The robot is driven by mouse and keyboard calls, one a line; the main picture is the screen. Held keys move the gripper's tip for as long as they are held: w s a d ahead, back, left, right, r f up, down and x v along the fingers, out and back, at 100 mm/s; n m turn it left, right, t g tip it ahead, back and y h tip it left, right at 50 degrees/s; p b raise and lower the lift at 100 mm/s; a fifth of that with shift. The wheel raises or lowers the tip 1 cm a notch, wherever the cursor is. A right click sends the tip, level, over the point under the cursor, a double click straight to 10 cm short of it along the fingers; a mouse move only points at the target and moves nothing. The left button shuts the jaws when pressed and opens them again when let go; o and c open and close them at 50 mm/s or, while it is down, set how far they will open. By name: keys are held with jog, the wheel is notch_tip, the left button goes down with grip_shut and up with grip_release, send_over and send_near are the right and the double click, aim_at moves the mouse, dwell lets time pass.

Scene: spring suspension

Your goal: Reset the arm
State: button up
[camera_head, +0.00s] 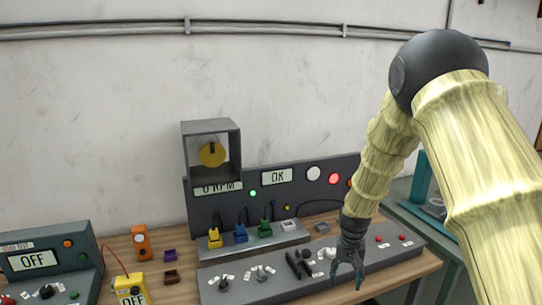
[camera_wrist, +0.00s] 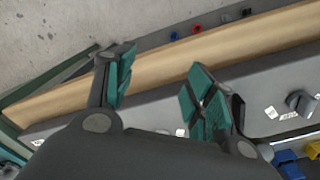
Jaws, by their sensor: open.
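My gripper (camera_head: 348,277) hangs from my arm, pointing down over the right part of the grey control panel (camera_head: 232,291). Its fingers are spread and nothing is between them. In the wrist view the two teal-padded fingers (camera_wrist: 160,88) stand wide apart above the panel edge and the wooden bench (camera_wrist: 160,60). I cannot tell from the head view whether the fingertips touch the panel.
An "OFF" unit (camera_head: 40,262), orange device (camera_head: 141,243) and yellow meter (camera_head: 130,289) are at left.

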jog(key=s+f+b, duration=0.1)
jog(key=s+f, duration=1)
jog(key=f, duration=0.4)
jog(key=s+f+n+b, duration=0.1)
jog(key=s+f, duration=0.4)
jog(key=s, duration=0.6)
jog(key=s+f+n, duration=0.1)
jog(key=s+f, duration=0.4)
jog(key=s, duration=0.7)
jog(key=s+f+b, duration=0.1)
jog(key=s+f, duration=0.4)
jog(key=s, duration=0.7)
jog(key=shift+a+n+b, duration=0.3)
jog(key=shift+n+b, duration=0.05)
jog(key=shift+n, duration=0.05)
jog(key=shift+w, duration=0.1)
